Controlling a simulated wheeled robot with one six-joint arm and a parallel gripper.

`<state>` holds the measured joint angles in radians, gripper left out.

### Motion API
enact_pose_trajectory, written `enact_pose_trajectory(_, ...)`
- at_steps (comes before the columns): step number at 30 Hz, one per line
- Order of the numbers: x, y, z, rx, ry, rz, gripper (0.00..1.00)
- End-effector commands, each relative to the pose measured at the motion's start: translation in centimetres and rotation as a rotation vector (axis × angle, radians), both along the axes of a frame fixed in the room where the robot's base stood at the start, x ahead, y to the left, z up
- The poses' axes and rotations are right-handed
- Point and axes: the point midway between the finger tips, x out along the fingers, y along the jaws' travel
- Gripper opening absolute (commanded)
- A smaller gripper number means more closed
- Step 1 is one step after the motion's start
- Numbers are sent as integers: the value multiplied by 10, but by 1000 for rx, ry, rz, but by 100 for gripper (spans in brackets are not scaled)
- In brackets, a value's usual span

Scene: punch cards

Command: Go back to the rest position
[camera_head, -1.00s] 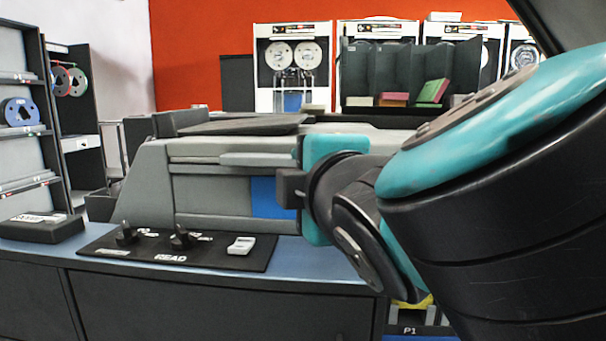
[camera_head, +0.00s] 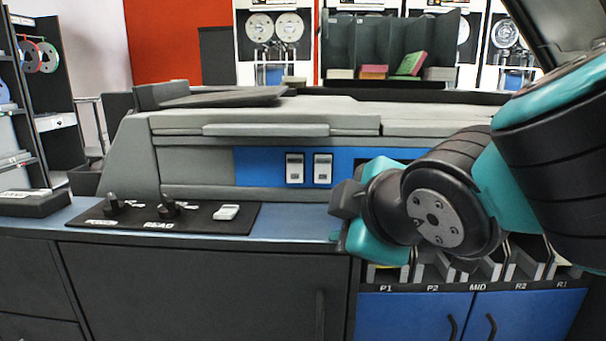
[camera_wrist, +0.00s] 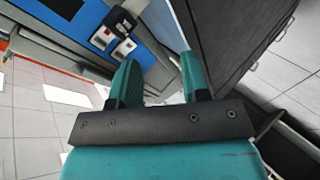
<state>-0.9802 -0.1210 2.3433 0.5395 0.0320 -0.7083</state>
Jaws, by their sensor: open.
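My arm, teal and black, comes in from the right side of the head view and bends over the front of the grey card machine (camera_head: 290,145). Its wrist is in front of the blue panel (camera_head: 262,166) and above the labelled pockets (camera_head: 440,268). In the wrist view, my gripper (camera_wrist: 158,80) has two teal fingers standing well apart with nothing between them. Beyond the fingertips are a blue panel with white switches (camera_wrist: 103,37) and a dark surface. The wrist hides part of the panel and pockets in the head view.
A blue counter (camera_head: 275,218) carries a black READ control plate (camera_head: 190,215) with knobs and a white switch. A dark box (camera_head: 33,203) lies at left. Blue doors (camera_head: 410,315) are below the pockets. Tape drives (camera_head: 275,40) stand behind. Grey tiled floor (camera_wrist: 35,125) shows in the wrist view.

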Motion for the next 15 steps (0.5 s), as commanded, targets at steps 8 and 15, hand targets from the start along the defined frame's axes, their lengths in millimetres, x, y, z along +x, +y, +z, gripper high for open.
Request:
enact_pose_trajectory(8,-68,-70,-76,282,711,-336,43)
enact_pose_trajectory(15,-130,-90,-85,382,1066,-508,43)
